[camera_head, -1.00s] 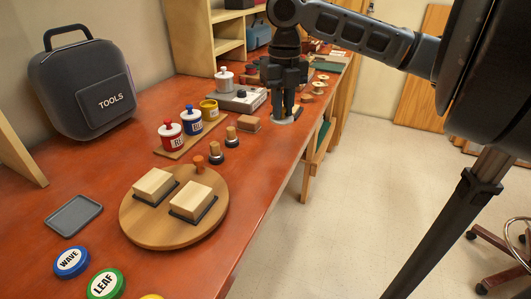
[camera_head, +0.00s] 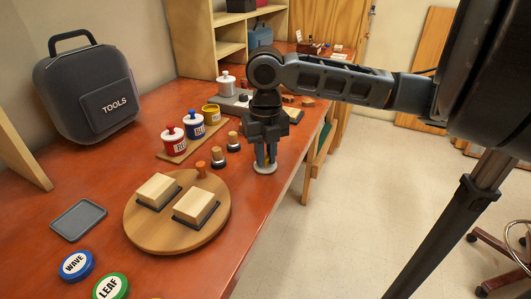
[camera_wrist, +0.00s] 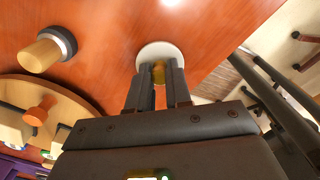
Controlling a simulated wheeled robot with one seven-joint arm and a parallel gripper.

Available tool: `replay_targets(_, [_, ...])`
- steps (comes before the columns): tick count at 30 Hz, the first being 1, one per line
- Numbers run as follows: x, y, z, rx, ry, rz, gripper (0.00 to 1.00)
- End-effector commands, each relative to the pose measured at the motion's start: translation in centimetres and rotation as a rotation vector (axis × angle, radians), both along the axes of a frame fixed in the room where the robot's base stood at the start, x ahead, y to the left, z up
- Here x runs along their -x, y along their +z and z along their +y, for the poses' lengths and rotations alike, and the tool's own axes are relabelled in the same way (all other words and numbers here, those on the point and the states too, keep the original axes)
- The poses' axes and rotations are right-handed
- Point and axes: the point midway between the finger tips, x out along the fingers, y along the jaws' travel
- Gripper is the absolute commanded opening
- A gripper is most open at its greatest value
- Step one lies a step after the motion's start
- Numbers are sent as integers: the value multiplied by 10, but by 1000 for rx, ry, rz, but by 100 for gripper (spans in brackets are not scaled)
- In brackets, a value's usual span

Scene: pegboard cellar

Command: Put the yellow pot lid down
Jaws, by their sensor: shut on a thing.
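The yellow pot lid (camera_head: 265,169) is a pale disc with a yellow knob. My gripper (camera_head: 266,157) is shut on the knob and points down, with the disc below the fingertips. In the wrist view the lid (camera_wrist: 152,50) shows at the fingertips of my gripper (camera_wrist: 159,80), its yellow knob between them. The lid is near the bench's right edge; I cannot tell whether it touches the top. The yellow pot (camera_head: 211,114) stands open in a row with the red pot (camera_head: 173,143) and blue pot (camera_head: 194,126), both lidded.
A round wooden board (camera_head: 147,231) with two pale blocks lies at the front. Two dark-based wooden pegs (camera_head: 233,144) stand left of my gripper. A grey tray (camera_head: 78,221) and blue and green round discs lie front left. The red bench top (camera_head: 115,178) is bare mid-left.

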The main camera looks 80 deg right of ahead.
Motion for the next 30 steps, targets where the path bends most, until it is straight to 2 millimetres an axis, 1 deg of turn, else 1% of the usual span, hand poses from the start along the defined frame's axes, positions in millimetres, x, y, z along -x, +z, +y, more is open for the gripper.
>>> replay_targets(7, [0, -5, 0, 0, 0, 0, 0])
replay_targets(8, [0, -3, 0, 0, 0, 0, 22])
replay_targets(15, [0, -2, 0, 0, 0, 0, 44])
replay_targets(22, [0, -2, 0, 0, 0, 0, 44])
replay_targets(26, [0, 4, 0, 1, 0, -1, 44])
replay_targets(29, [0, 18, -1, 3, 1, -2, 44])
replay_targets(30, [0, 25, -1, 3, 1, -1, 44])
